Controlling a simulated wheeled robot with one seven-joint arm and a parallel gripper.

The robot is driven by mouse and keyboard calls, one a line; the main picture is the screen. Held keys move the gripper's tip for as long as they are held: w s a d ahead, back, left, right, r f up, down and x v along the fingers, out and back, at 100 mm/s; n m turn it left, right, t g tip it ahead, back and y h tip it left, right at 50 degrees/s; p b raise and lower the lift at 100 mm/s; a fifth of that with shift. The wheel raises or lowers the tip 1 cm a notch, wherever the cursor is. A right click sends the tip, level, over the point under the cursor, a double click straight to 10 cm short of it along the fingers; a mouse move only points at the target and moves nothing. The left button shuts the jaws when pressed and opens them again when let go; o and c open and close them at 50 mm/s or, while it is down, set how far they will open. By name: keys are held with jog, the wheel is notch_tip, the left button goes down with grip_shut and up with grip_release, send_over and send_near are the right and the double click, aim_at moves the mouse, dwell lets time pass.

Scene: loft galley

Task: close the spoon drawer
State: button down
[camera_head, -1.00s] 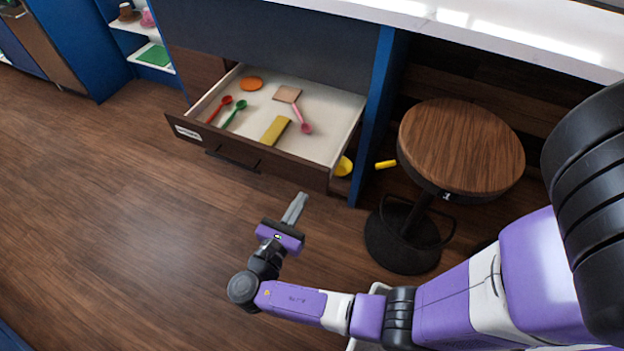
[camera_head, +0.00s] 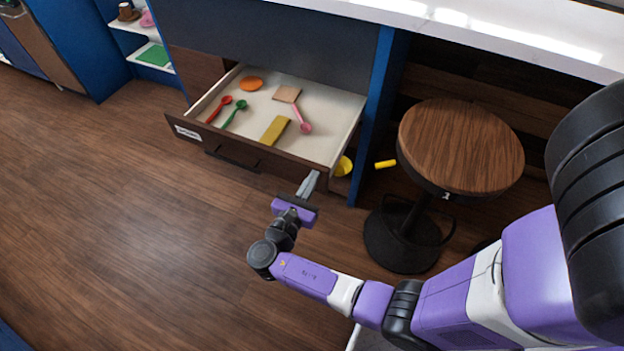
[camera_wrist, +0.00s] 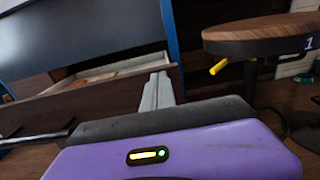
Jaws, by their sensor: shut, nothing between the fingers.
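The spoon drawer (camera_head: 340,150) is pulled out from the counter in the head view. Its dark wooden front has a dark bar handle (camera_head: 232,160) and a small white label (camera_head: 187,132). Inside lie a red spoon (camera_head: 219,108), a green spoon (camera_head: 234,113) and a pink spoon (camera_head: 302,120). My gripper (camera_head: 310,178) is shut and empty at the right end of the drawer front. In the wrist view my shut fingers (camera_wrist: 158,90) overlap the right end of the drawer front (camera_wrist: 75,105). I cannot tell whether they touch it.
The drawer also holds an orange disc (camera_head: 251,83), a tan square (camera_head: 287,94) and a yellow block (camera_head: 275,130). A yellow bowl-like item (camera_head: 344,166) sits beside the drawer's right side. A round wooden stool (camera_head: 460,145) stands at right. The floor at left is clear.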

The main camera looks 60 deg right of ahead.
jog(key=d+b, duration=0.3)
jog(key=d, duration=0.8)
jog(key=d+b, duration=0.4)
jog(key=d, duration=0.6)
jog(key=w+d+b, duration=0.1)
jog(key=d+b, duration=0.2)
jog(key=d, duration=0.8)
jog(key=shift+d+f+b, duration=0.15)
jog(key=shift+d+b, duration=0.2)
jog(key=shift+w+d, duration=0.1)
jog(key=shift+d, duration=0.55)
jog(key=shift+d+r+b, duration=0.15)
jog(key=shift+r+b, duration=0.1)
jog(key=shift+b, duration=0.05)
jog(key=shift+r, duration=0.1)
